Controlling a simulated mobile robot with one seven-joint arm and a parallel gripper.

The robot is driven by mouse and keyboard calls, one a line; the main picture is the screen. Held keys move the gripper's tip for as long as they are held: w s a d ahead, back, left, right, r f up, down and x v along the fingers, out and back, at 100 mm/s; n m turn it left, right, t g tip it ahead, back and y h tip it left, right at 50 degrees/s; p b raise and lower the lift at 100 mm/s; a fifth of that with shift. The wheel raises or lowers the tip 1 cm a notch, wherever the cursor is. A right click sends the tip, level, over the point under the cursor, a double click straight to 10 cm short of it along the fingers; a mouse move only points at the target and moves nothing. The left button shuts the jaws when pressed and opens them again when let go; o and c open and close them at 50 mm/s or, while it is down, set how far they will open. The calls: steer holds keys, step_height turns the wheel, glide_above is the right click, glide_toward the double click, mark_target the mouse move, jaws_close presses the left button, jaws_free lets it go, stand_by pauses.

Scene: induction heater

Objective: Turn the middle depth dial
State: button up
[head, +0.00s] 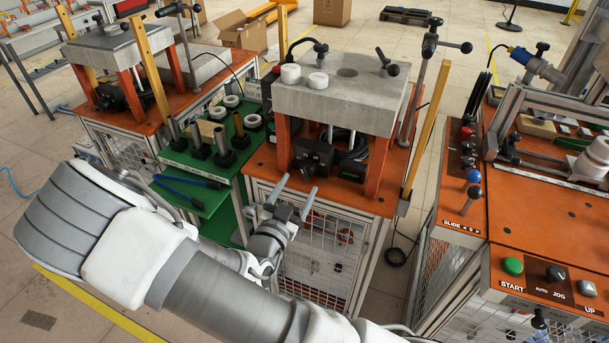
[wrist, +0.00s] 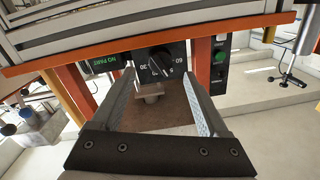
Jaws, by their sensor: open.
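The depth dial (wrist: 161,62) is a round black knob with a white pointer line and numbers around it, on a dark panel in the wrist view. In the head view its black box (head: 312,158) hangs under the grey slab of the middle machine; the dial face is hard to make out there. My gripper (head: 298,185) is open and empty in front of and below this box. In the wrist view my gripper (wrist: 159,74) has its two fingers spread, with the dial seen between the tips. I see no clear contact.
Orange legs (head: 375,165) flank the box under the grey slab (head: 340,92). A green NO PART display (wrist: 104,64) sits beside the dial. A green button (wrist: 219,56) is on a nearby post. A green tray (head: 205,150) with posts stands left; an orange control table (head: 550,220) stands right.

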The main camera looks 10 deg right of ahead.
mark_target(305, 175)
steer(key=x, duration=0.5)
jaws_close()
stand_by(0.4)
